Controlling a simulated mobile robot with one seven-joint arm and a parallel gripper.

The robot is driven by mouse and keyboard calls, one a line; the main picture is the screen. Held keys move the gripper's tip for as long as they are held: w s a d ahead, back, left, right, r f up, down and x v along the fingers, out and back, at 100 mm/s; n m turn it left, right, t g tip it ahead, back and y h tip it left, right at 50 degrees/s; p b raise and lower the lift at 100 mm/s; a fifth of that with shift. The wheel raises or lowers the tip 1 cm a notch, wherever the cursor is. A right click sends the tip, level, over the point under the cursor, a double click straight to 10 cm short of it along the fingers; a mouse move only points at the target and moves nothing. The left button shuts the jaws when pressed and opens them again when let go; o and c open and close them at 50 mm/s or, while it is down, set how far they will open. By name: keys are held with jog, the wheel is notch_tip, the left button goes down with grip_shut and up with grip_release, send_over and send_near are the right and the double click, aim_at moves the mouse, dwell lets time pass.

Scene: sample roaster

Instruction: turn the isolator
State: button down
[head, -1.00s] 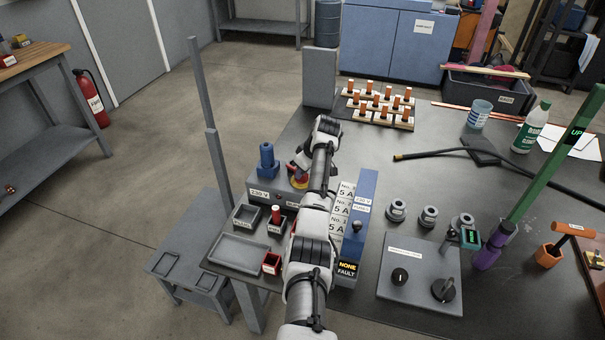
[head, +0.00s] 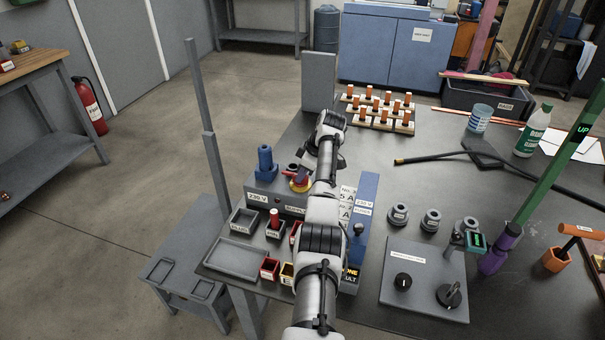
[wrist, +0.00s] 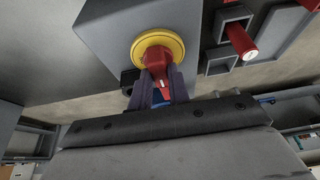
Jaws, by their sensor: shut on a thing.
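The isolator is a red handle on a round yellow plate (wrist: 172,45), mounted on a grey box (wrist: 105,30) in the wrist view. My gripper (wrist: 160,90) is shut on the red handle (wrist: 155,62), with one dark finger on each side of it. My arm and wrist partly cover the isolator there, and the fingertips are hard to make out.
Small grey trays (head: 238,258) and a red-topped piece (head: 274,218) stand in front of the box. A grey control panel (head: 424,280) with knobs lies further right. Wooden blocks with orange pegs stand behind.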

jog(key=c, duration=1.3)
grip_release()
jog(key=b+v, duration=0.2)
jog(key=v, duration=1.1)
jog(key=shift+d+r+b, duration=0.2)
jog(key=shift+r+b, duration=0.2)
